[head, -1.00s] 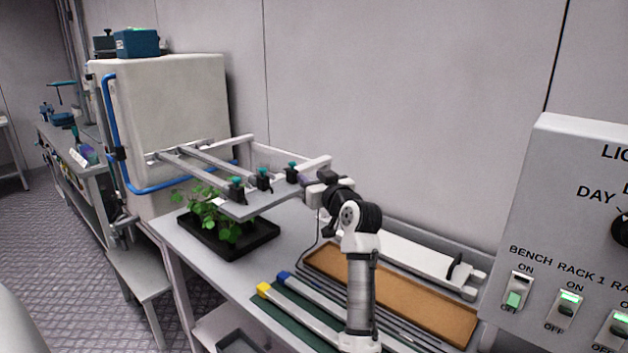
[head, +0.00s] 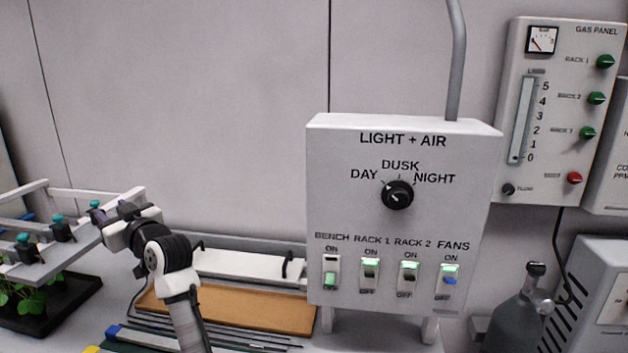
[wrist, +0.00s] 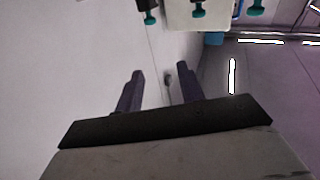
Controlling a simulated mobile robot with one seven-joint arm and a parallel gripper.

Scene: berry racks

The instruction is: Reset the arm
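My arm stands at the lower left of the head view, bent, with its wrist over the bench beside the rack frame. My gripper (wrist: 158,85) shows in the wrist view with two dark fingers spread apart and nothing between them. In the head view the gripper's end is close to the right end of the rack frame (head: 45,265); I cannot tell whether they touch.
Plants in a black tray (head: 60,307) sit under the rack. A brown board (head: 240,309) and a white fixture (head: 245,265) lie on the bench. The light and air panel (head: 335,150) stands to the right, with a gas panel (head: 510,100) and a grey bottle (head: 512,325) beyond.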

